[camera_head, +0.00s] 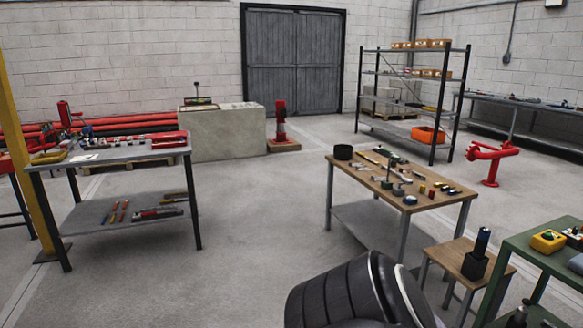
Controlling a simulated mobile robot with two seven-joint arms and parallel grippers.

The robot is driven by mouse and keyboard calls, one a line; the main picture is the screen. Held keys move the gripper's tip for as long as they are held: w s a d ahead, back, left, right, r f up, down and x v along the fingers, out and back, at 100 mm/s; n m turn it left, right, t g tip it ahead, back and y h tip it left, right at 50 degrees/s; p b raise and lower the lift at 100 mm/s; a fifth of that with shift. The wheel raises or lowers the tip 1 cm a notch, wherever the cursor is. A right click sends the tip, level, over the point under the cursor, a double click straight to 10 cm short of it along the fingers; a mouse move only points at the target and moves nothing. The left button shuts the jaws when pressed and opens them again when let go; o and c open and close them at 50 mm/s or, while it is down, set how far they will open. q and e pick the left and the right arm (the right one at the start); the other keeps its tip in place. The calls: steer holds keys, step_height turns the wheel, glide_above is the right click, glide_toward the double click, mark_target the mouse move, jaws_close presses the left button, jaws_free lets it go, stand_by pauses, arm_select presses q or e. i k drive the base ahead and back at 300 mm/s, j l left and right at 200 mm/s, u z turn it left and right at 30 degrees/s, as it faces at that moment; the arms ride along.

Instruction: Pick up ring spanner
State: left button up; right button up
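I cannot pick out the ring spanner for certain at this size. Small tools lie on the grey table (118,153) at the left, on its top and on its lower shelf (90,218). More small items lie on the wooden-topped table (435,207) right of centre, and any of these groups could include it. Neither of my grippers is in view. A dark, ribbed part of my own body shows at the bottom, right of centre.
A small wooden stand (455,250) and a green bench (535,255) are at the lower right. A concrete block (225,140), a shelf rack (438,115) and a red pipe fitting (490,160) stand farther back. The floor between the two tables is clear.

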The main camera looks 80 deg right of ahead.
mark_target(402, 176)
steer(key=l+z, duration=0.1)
steer(key=z, duration=0.3)
steer(key=l+z, duration=0.1)
steer(key=z, duration=0.3)
steer(key=l+z, duration=0.1)
steer(key=z, duration=0.3)
steer(key=l+z, duration=0.3)
steer(key=z, duration=0.15)
steer(key=i+l+z, duration=0.1)
steer(key=l+z, duration=0.15)
steer(key=z, duration=0.25)
steer(key=i+l+z, duration=0.2)
steer(key=l+z, duration=0.15)
steer(key=i+l+z, duration=0.5)
steer(key=i+l, duration=0.35)
steer(key=i, duration=0.15)
steer(key=i+l, duration=0.1)
steer(key=u, duration=3.75)
